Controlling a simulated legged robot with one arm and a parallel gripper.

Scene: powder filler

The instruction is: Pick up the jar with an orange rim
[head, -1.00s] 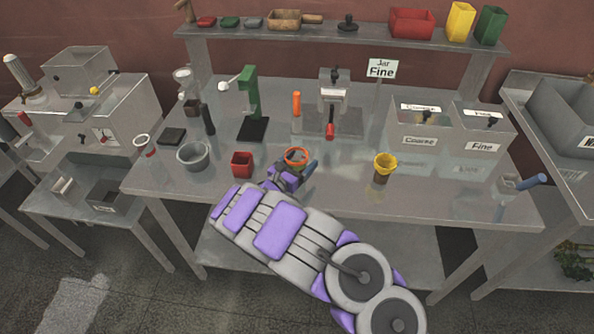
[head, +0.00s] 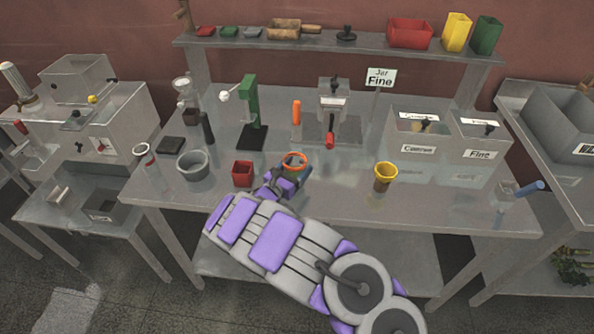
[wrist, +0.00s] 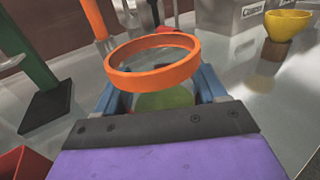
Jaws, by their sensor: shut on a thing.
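The jar with an orange rim (head: 294,158) is at the front middle of the table, at the end of my arm. In the wrist view its orange rim (wrist: 153,63) stands large and upright just beyond my gripper. Its clear body shows greenish below the rim. My gripper (head: 290,175) is shut on the jar, with blue fingers (wrist: 160,88) on both sides of its body. Whether the jar's bottom touches the table is hidden by my gripper.
A red square cup (head: 242,174) and a grey bowl (head: 192,165) stand left of the jar. A yellow-topped cup (head: 385,176) stands to the right. A green stand (head: 251,115) and an orange-handled tool (head: 296,112) are behind. The table between jar and yellow-topped cup is clear.

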